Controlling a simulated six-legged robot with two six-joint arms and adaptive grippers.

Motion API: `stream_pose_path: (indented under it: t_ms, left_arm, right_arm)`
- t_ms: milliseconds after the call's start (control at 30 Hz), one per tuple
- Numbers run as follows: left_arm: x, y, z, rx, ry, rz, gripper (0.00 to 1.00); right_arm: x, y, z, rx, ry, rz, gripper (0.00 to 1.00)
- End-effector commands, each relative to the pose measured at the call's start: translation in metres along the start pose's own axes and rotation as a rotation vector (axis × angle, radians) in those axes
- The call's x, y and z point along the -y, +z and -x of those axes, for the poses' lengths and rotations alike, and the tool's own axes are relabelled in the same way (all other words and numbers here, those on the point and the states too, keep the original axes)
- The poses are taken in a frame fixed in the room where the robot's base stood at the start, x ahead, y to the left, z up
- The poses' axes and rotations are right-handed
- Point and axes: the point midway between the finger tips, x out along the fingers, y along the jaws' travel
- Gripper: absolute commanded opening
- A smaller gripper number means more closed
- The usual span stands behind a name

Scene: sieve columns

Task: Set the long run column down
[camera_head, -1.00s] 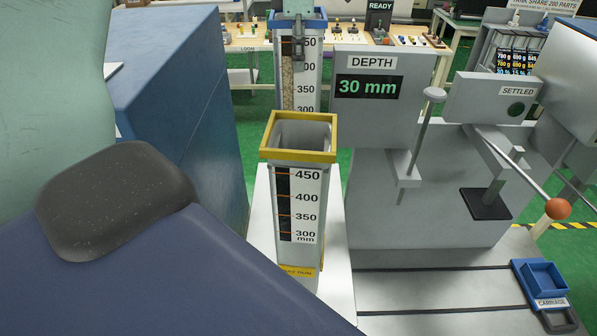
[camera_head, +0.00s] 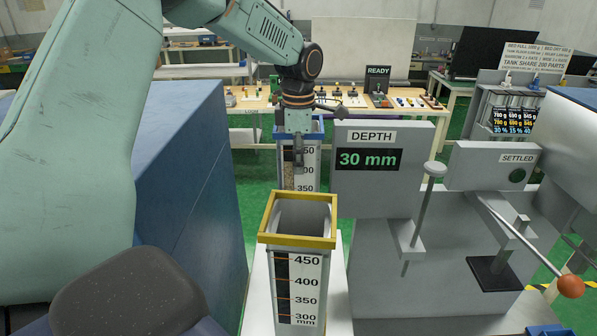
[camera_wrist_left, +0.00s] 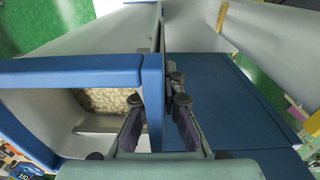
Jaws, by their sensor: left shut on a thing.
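The tall grey column with a blue rim (camera_head: 308,174), a printed scale and grainy fill stands upright behind the yellow-rimmed column (camera_head: 302,278). My left gripper (camera_head: 298,150) comes down onto its rim from above. In the left wrist view the fingers (camera_wrist_left: 158,128) are shut on one wall of the blue rim (camera_wrist_left: 70,72), one finger inside and one outside. Pale grains lie inside the column. Its foot is hidden behind the yellow-rimmed column, so I cannot tell whether it rests on anything. My right gripper is not in view.
A panel reading DEPTH 30 mm (camera_head: 379,170) stands to the right, with levers beside it. A big blue block (camera_head: 195,180) stands to the left. A wooden bench (camera_head: 250,105) with small parts and a READY sign (camera_head: 377,80) is behind.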

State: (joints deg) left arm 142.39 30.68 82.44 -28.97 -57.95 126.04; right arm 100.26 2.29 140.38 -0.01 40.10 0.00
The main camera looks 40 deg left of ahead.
Motion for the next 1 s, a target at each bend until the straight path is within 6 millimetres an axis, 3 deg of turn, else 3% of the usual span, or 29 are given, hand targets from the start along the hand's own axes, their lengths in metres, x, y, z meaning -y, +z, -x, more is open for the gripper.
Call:
stream_pose_path:
  t_ms: [233, 600, 633, 867, 1000]
  left_arm:
    - [-0.002, 0.000, -0.026, 0.000, 0.001, 0.000, 0.00]
    - [-0.002, 0.000, -0.031, 0.001, 0.003, 0.000, 0.00]
    - [0.000, 0.000, -0.033, -0.001, -0.002, 0.000, 0.08]
    - [0.000, 0.000, -0.032, -0.001, -0.002, 0.000, 0.27]
    - [0.000, 0.000, -0.032, -0.001, -0.002, 0.000, 0.30]
  right_arm:
    - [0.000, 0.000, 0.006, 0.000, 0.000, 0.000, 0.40]
    - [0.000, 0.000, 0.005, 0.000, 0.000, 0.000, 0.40]
    - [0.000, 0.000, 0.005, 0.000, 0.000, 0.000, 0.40]
    - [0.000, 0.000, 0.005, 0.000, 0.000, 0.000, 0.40]
    - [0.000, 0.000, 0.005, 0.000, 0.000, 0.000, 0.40]
